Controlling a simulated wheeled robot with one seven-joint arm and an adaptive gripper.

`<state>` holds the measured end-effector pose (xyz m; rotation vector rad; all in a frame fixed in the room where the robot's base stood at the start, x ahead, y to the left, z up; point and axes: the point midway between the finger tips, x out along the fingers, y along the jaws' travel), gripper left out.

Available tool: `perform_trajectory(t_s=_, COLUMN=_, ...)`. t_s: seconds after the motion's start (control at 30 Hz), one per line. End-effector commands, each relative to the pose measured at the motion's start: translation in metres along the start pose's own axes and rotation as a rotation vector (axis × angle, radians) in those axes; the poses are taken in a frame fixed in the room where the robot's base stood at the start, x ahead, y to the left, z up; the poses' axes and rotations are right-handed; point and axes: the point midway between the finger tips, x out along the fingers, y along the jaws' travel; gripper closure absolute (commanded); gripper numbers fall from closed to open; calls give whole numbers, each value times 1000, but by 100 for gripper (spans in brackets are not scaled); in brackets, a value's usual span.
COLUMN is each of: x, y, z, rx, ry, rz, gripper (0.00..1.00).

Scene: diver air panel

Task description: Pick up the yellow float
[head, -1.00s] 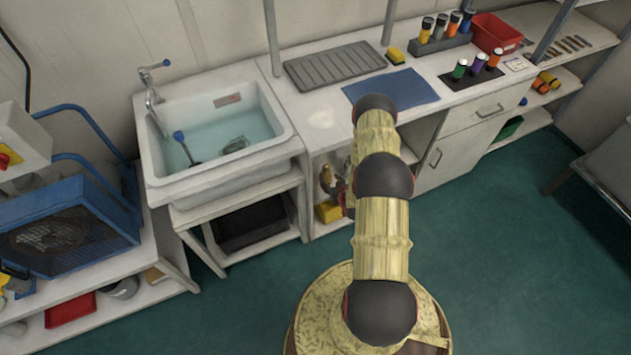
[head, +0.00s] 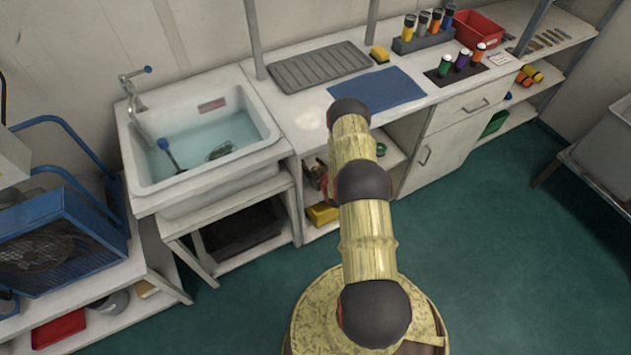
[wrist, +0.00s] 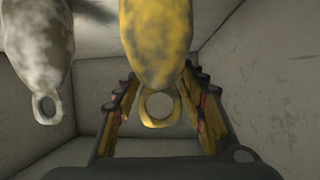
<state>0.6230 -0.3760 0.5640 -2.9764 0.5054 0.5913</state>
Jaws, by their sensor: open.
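The yellow float (wrist: 157,40) hangs in the upper middle of the wrist view, mottled with brown, with a ring (wrist: 158,107) at its lower end. My gripper (wrist: 160,80) is open, with one finger on each side of the float's lower end and ring. I cannot tell whether either finger touches it. A grey-white float (wrist: 38,45) with its own ring is to the left, outside the fingers. The top of the yellow float is cut off by the frame. In the head view my arm hides most of the gripper.
Pale walls (wrist: 260,85) close in around the gripper in the wrist view. In the head view, a water-filled sink (head: 275,135) is left of my arm. The counter holds a blue mat (head: 375,92), several coloured cylinders and a red bin (head: 478,30). Green floor (head: 500,250) is clear on the right.

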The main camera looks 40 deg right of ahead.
Motion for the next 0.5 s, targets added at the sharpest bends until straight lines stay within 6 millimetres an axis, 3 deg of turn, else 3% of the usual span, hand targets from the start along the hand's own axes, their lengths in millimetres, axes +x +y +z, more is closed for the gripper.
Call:
perform_trajectory(t_s=0.23, x=1, y=0, z=0, rx=0, ry=-1, rz=0, gripper=59)
perform_trajectory(t_s=0.5, x=1, y=0, z=0, rx=0, ry=-1, rz=0, gripper=74)
